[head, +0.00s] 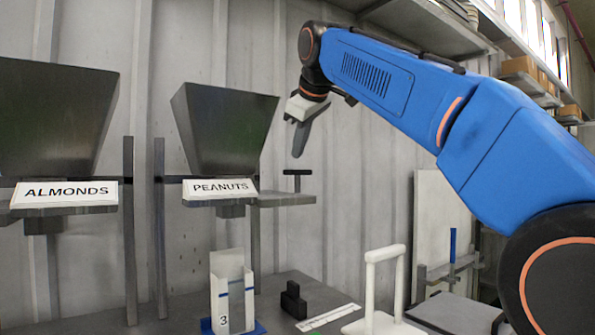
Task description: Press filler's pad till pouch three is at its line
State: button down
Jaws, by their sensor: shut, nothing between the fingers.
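The PEANUTS filler's hopper (222,125) hangs at the middle left with a label plate (220,189) below it. A dark T-shaped piece (297,174), which looks like the filler's pad, stands on the plate to the right of that label. My gripper (299,154) is shut and empty, pointing down just above this piece; a small gap seems to show between them. The pouch (236,305) sits in a white holder marked 3 below the peanuts spout (231,211). A blue line crosses it about midway up.
A second hopper, labelled ALMONDS (64,192), hangs at the left. On the table are a black block (293,300), a white ruler-like strip (328,318) and a white handled stand (384,290). A grey panel (442,235) stands at the right.

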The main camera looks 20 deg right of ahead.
jog(key=shift+r, duration=1.95)
